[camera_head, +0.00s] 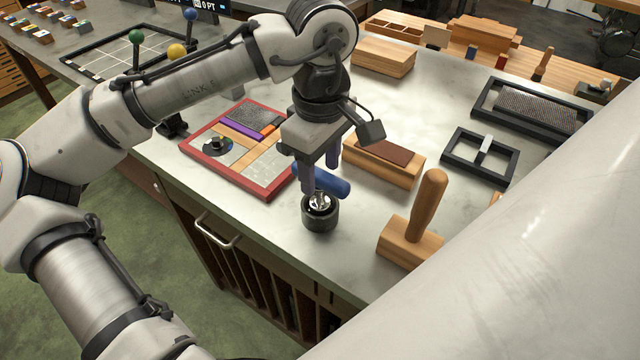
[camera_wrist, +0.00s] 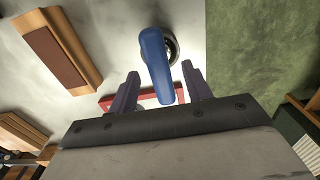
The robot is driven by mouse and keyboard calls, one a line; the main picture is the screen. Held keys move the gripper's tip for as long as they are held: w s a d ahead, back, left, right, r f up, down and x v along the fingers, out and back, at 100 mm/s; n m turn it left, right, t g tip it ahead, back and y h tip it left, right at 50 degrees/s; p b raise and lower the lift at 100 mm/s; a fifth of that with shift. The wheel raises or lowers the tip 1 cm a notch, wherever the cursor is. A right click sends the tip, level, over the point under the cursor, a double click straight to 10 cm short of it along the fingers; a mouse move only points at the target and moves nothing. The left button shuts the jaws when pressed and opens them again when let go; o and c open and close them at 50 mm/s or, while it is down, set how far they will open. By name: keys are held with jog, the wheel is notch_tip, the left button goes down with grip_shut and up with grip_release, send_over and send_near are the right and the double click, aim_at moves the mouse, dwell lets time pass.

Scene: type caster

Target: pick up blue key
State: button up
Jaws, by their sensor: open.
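The blue key (camera_head: 330,183) shows as a thick, rounded blue handle lying roughly level beside the top of a small dark round pot (camera_head: 320,216) with shiny metal inside. In the wrist view the blue key (camera_wrist: 157,62) points down between the fingers, its upper end next to the pot's round metal opening (camera_wrist: 173,50). My gripper (camera_head: 320,172) is over the counter, pointing down, with its purple fingers around the key. In the wrist view my gripper (camera_wrist: 159,80) is open, with a gap on each side of the key. Whether the key joins the pot is hidden.
A red-framed tray (camera_head: 237,184) lies just left of my gripper. A wooden block with a brown top (camera_head: 384,158) is close on the right. A wooden-handled stamp (camera_head: 420,222) stands front right. A black frame (camera_head: 480,173) lies farther right. The counter's front edge is near the pot.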

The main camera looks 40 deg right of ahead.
notch_tip(320, 180, down, 4)
jog(key=shift+r, duration=0.25)
grip_shut()
dwell(0.3)
notch_tip(320, 180, up, 20)
dwell(0.6)
